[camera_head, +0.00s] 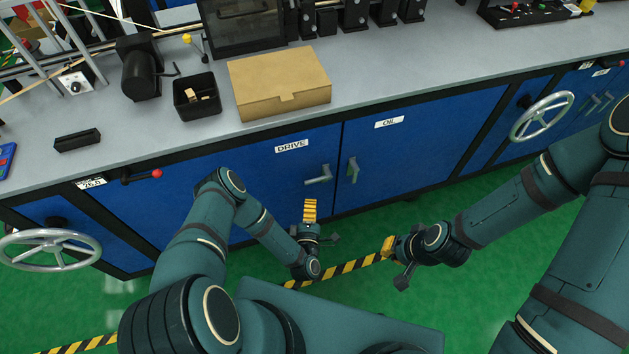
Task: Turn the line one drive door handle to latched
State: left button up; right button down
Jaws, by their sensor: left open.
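The blue door labelled DRIVE (291,146) is on the cabinet front under the counter. Its silver lever handle (319,175) sits near the door's right edge and lies roughly level, with its free end toward the left. My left gripper (310,208) is open, below this handle in the picture and apart from it, its yellow tip toward the cabinet. My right gripper (389,245) is lower and farther right, over the floor and clear of the handles. Its jaw gap does not show.
Handwheels stand out at left (50,250) and right (542,116). A cardboard box (279,84) sits on the counter.

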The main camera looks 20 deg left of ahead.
aim_at(314, 182)
pick_arm(q)
jog(key=b+x, duration=0.1)
jog(key=x, duration=0.9)
jog(key=shift+w+d+b, duration=0.1)
jog(key=shift+w+b, duration=0.05)
jog(key=shift+b, duration=0.25)
jog(key=shift+c, duration=0.3)
grip_shut()
